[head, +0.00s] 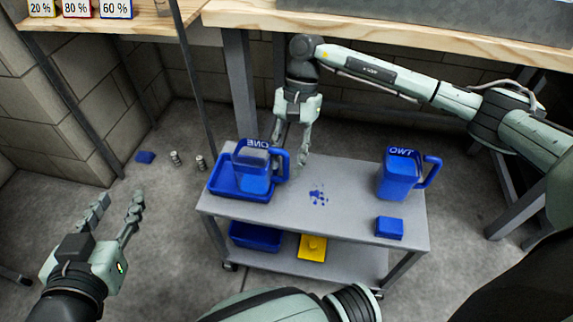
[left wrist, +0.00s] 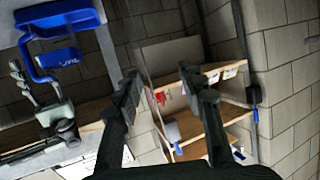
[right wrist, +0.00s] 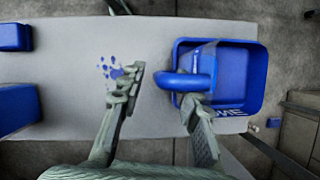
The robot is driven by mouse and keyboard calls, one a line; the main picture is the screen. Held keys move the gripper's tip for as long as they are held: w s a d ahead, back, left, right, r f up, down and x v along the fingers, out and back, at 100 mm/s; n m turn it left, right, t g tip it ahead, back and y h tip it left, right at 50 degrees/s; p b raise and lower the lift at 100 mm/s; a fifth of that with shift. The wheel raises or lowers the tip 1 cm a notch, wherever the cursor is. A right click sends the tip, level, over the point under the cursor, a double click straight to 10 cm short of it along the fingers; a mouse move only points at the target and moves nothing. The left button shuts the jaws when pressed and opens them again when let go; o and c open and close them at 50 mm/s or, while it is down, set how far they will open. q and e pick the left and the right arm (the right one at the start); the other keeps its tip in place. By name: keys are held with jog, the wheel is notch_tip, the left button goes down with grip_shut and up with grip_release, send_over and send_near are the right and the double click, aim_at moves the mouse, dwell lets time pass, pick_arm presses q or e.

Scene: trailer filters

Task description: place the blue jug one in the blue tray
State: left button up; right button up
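The blue jug one (head: 252,170), its label mirrored, stands upright inside the blue tray (head: 226,190) at the left end of the grey cart top. Its handle points right, over the tray's edge. In the right wrist view the jug (right wrist: 205,62) sits at the left side of the tray (right wrist: 255,100). My right gripper (head: 292,150) is open and empty, close beside the handle; one finger is near or under the handle, and contact cannot be told. It also shows in the right wrist view (right wrist: 168,103). My left gripper (head: 118,212) is open and empty, left of the cart.
A second blue jug (head: 398,178) and a small blue block (head: 389,228) stand at the cart's right. A blue splatter (head: 318,197) marks the middle. A blue bin (head: 255,236) and yellow item (head: 312,247) are on the lower shelf. A wooden bench (head: 400,30) runs behind.

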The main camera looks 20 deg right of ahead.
jog(key=v, duration=1)
jog(key=s+a+r+m+y, duration=0.1)
jog(key=s+a+m+y, duration=0.2)
jog(key=a, duration=0.7)
jog(key=s+a+r+y, duration=0.1)
jog(key=s+a+y, duration=0.3)
jog(key=a, duration=0.6)
jog(key=a+r+m+t+y, duration=0.65)
jog(key=r+m+y, duration=0.45)
jog(key=r+m, duration=0.3)
jog(key=w+d+m+t+h, duration=0.3)
jog(key=d+m+t+h, duration=0.35)
jog(key=m, duration=0.75)
jog(key=w+d+m+t+h, duration=0.35)
jog(key=m+t, duration=0.55)
jog(key=m, duration=0.4)
jog(key=s+d+f+m+g+h, duration=0.2)
jog(key=s+d+f+m+h, duration=0.2)
jog(key=f+m, duration=0.4)
jog(key=s+d+f+m+g+h, duration=0.3)
jog(key=s+d+f+m+h, duration=0.1)
jog(key=f+m, duration=0.3)
notch_tip(320, 180, down, 2)
jog(key=shift+s+d+f+m+h, duration=0.1)
jog(key=shift+s+d+m+h, duration=0.2)
jog(key=shift+d, duration=0.4)
